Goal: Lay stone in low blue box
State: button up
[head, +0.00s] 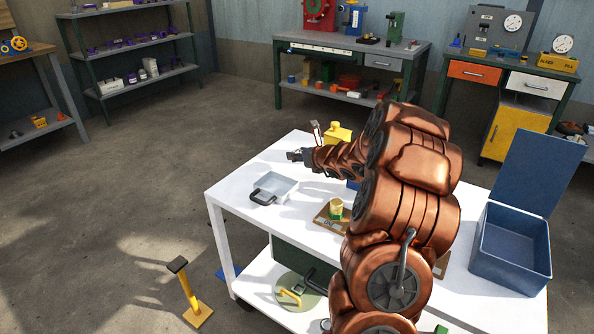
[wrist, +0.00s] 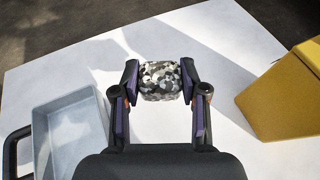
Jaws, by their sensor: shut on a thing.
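My gripper (wrist: 160,88) is shut on a speckled black, grey and white stone (wrist: 160,72), held between its two purple-padded fingers. In the head view my gripper (head: 295,155) is over the far left part of the white table; the stone is too small to make out there. A low, pale blue-grey open box (head: 286,185) with a black handle sits on the table, on the near side of my gripper. It also shows at the left of the wrist view (wrist: 72,138), apart from the stone, and its visible floor looks empty.
A yellow object (head: 338,134) stands beyond my arm and at the right in the wrist view (wrist: 290,95). A deep blue box (head: 512,248) with a raised lid stands at the right.

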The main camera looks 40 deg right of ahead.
aim_at(299, 172)
jog(key=shift+f+b, duration=0.45)
jog(key=shift+f, duration=1.6)
jog(key=shift+f, duration=0.2)
jog(key=o, duration=1.2)
jog(key=shift+r, duration=0.15)
